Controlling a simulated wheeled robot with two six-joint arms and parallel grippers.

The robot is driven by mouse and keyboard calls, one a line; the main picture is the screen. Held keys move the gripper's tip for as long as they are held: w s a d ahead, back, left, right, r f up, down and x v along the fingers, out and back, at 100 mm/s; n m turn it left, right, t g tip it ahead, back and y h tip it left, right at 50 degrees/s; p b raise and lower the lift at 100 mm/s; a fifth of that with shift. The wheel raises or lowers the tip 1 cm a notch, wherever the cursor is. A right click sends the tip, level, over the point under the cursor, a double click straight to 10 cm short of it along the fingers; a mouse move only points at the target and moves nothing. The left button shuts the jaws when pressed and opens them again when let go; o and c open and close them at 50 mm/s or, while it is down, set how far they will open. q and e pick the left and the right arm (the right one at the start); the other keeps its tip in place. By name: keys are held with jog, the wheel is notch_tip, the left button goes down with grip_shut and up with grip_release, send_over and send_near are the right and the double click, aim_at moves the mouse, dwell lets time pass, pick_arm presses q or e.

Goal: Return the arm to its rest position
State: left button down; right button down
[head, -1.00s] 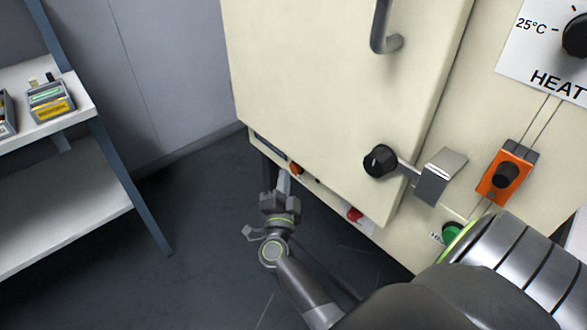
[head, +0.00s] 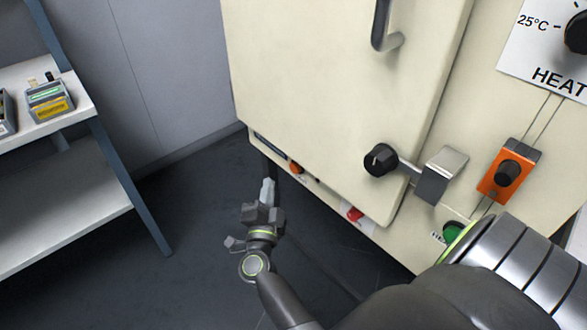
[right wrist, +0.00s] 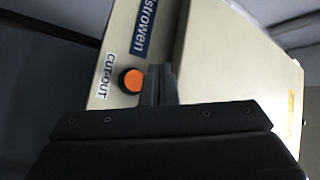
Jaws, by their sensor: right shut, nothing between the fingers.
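My right gripper (head: 268,190) shows low in the middle of the head view, in front of the lower left part of the cream oven cabinet (head: 330,100). Its fingers point up the picture and are shut with nothing between them. In the right wrist view the shut fingers (right wrist: 160,84) stand beside an orange button (right wrist: 132,81) labelled CUT-OUT on the cabinet; I cannot tell the gap between them. My right arm comes in from the lower right of the head view. My left gripper is out of view.
The cabinet door has a grey handle (head: 385,40) and a black knob latch (head: 380,160). An orange switch (head: 507,172), a green button (head: 453,231) and a red button (head: 354,214) are on the cabinet. Dark floor between is clear.

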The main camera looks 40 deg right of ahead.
jog(key=shift+n+y, duration=0.3)
dwell(0.4)
